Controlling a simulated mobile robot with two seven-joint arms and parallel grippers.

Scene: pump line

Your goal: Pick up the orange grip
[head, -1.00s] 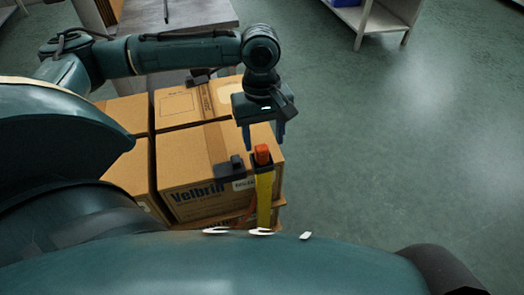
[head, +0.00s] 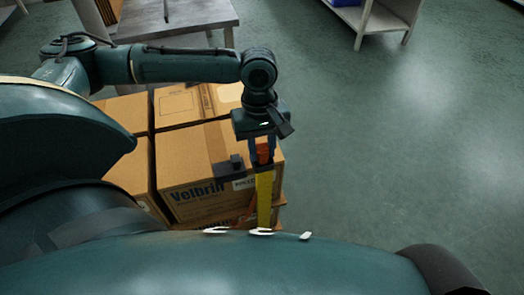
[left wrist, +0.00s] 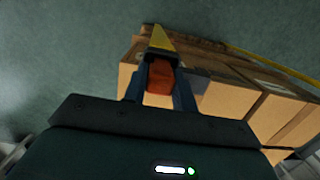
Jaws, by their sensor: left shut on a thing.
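The orange grip (head: 264,150) tops a yellow upright post (head: 264,200) beside the cartons. My left gripper (head: 263,152) points down over it, with its two blue fingers shut on the orange grip from either side. In the left wrist view the orange grip (left wrist: 160,80) sits between the fingers, and the yellow part (left wrist: 160,40) extends beyond it. The lower end of the yellow post is hidden behind my own body. My right gripper is not in view.
Cardboard cartons (head: 190,175) on a wooden pallet stand just left of the post, with a black clip-like part (head: 232,167) on one. A grey table (head: 200,22) stands behind. A shelf (head: 375,20) is at the back. Floor on the right is clear.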

